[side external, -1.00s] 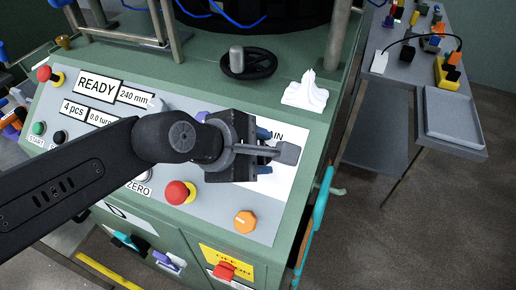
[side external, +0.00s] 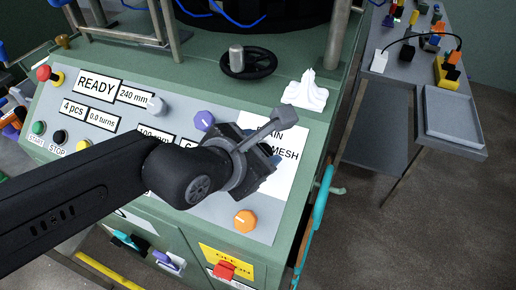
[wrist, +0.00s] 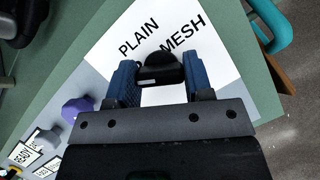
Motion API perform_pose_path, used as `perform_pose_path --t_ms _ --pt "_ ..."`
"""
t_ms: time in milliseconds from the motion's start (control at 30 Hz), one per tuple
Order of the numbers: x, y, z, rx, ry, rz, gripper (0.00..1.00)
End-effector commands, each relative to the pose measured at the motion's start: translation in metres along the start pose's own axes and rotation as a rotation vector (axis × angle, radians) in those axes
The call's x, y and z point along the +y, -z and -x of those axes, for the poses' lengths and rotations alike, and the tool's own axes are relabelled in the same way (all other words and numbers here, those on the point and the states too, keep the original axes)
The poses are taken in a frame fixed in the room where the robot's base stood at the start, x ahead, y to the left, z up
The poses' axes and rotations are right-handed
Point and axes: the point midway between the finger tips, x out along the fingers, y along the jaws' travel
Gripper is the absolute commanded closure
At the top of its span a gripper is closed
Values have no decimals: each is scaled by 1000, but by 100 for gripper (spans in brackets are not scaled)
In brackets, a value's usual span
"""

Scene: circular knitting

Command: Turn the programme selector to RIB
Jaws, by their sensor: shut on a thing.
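The programme selector is a black knob (wrist: 160,68) on a white label plate (wrist: 118,28) in the wrist view. The words PLAIN and MESH show on the plate near the knob. RIB is not visible in any view. My gripper (wrist: 161,88) has its two blue fingers on either side of the knob and is shut on it. In the side external view my gripper (side external: 266,160) is down at the plate (side external: 290,132), with its body twisted and hiding most of the knob. I cannot tell which word the knob points at.
A purple knob (side external: 204,120) stands just left of my gripper, and an orange knob (side external: 245,221) is below it. A white object (side external: 305,93) and a black handwheel (side external: 247,62) stand on the green top behind. A grey tray (side external: 453,118) lies on the right-hand table.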

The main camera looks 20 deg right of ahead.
Motion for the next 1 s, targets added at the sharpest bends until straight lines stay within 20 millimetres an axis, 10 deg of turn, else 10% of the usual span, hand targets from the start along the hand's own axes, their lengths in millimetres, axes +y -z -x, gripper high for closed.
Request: perform_pose_path --t_ms 633,667,1000 --pt "0 0 0 0 -17 42 77" --pt "0 0 0 0 -17 42 52" --pt "0 0 0 0 -16 41 28"
